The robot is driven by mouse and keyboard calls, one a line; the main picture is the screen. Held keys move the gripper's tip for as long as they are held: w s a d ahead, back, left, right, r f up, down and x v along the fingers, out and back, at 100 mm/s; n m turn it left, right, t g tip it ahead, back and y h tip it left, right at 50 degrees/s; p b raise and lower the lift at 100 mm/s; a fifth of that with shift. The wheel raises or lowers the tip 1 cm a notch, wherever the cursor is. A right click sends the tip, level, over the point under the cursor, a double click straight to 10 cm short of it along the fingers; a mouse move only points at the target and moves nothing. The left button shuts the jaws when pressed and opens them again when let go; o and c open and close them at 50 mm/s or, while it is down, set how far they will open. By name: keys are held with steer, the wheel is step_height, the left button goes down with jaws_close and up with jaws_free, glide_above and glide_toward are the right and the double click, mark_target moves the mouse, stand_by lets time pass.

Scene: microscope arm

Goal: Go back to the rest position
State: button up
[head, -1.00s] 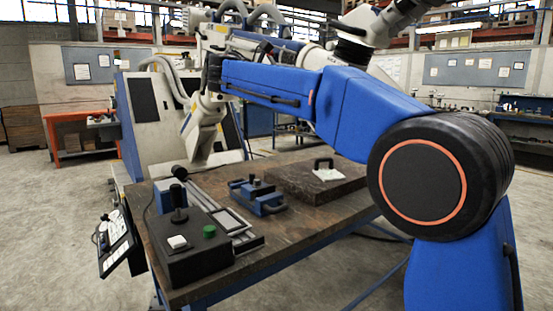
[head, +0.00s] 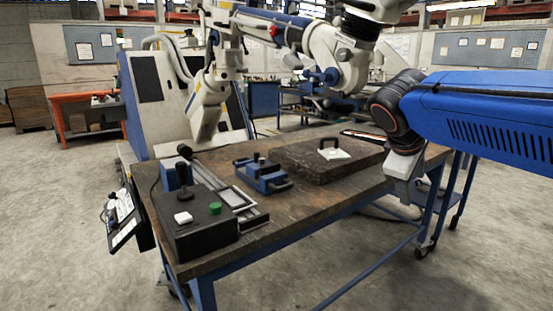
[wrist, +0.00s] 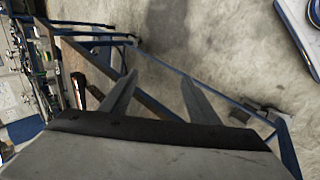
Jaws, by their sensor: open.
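My gripper shows in the wrist view (wrist: 160,92) with two dark fingers spread apart and nothing between them. Bare concrete floor and a blue frame lie beyond the fingers. In the head view my blue arm reaches in from the right edge, and the light grey gripper body (head: 405,168) hangs down from its dark wrist joint. It is by the right end of the workbench (head: 310,212). The fingertips are hard to make out there.
On the workbench are a black control box (head: 200,233) with a lever and buttons, a blue fixture (head: 262,178) and a dark slab (head: 300,163) with a handled white piece. A large white-and-blue machine arm (head: 335,60) stands behind. Open floor lies front right.

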steer(key=s+a+f+m+y, duration=0.1)
steer(key=s+f+m, duration=0.3)
steer(key=s+f, duration=0.6)
steer(key=s+a+f+m+y, duration=0.1)
steer(key=s+f+m+y, duration=0.3)
steer(key=s+f, duration=0.6)
steer(key=shift+a+f+m, duration=0.3)
steer(key=shift+a+m, duration=0.05)
steer(key=shift+m, duration=0.05)
steer(key=shift+s, duration=0.1)
